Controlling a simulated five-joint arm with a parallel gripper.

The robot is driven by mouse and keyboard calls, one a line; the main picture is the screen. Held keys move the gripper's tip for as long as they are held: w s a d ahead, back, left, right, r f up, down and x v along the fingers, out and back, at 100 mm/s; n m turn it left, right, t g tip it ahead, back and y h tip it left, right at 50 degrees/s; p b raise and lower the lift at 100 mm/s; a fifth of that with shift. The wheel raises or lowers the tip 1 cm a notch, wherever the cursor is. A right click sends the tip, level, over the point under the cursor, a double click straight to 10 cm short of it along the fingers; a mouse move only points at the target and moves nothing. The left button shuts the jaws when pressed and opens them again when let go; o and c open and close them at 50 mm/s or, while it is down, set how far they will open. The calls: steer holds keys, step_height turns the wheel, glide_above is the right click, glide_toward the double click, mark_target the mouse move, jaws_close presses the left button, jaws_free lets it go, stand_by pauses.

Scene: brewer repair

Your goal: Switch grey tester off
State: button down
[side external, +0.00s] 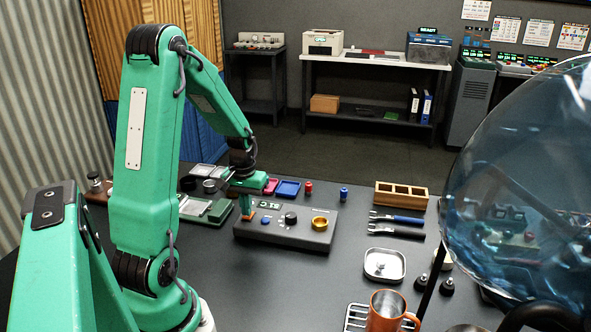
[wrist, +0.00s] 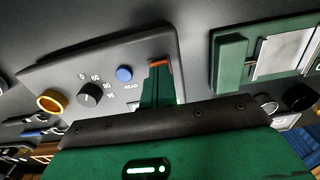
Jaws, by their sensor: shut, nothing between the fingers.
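The grey tester (side external: 286,231) lies on the dark table as a low sloped box. It has a black dial (wrist: 90,93) marked with numbers, a blue button (wrist: 124,74) labelled READ and a brass ring (wrist: 51,100). A small lit green display shows on its top in the side view. An orange part (wrist: 161,62) sits at the tester's end by the fingertips. My gripper (side external: 247,212) points down at the tester's left end, shut and empty. It also shows in the wrist view (wrist: 160,72). Its fingers partly hide the orange part; I cannot tell whether they touch it.
A green device (wrist: 263,58) lies beside the tester. Red and blue trays (side external: 288,189) are behind it. A large glass globe (side external: 530,190) fills the right side.

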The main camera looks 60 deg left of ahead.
steer(key=shift+f, duration=0.45)
stand_by(0.4)
steer(key=shift+r, duration=3.5)
steer(key=s+d+r+m+t, duration=0.2)
steer(key=d+r+m, duration=0.2)
steer(key=d, duration=0.8)
steer(key=s+d+r+m+t, duration=0.2)
steer(key=d+r+m, duration=0.3)
steer(key=d+r, duration=0.4)
steer(key=shift+s+d+t, duration=0.35)
steer(key=shift+d+t, duration=0.45)
steer(key=shift+d, duration=0.85)
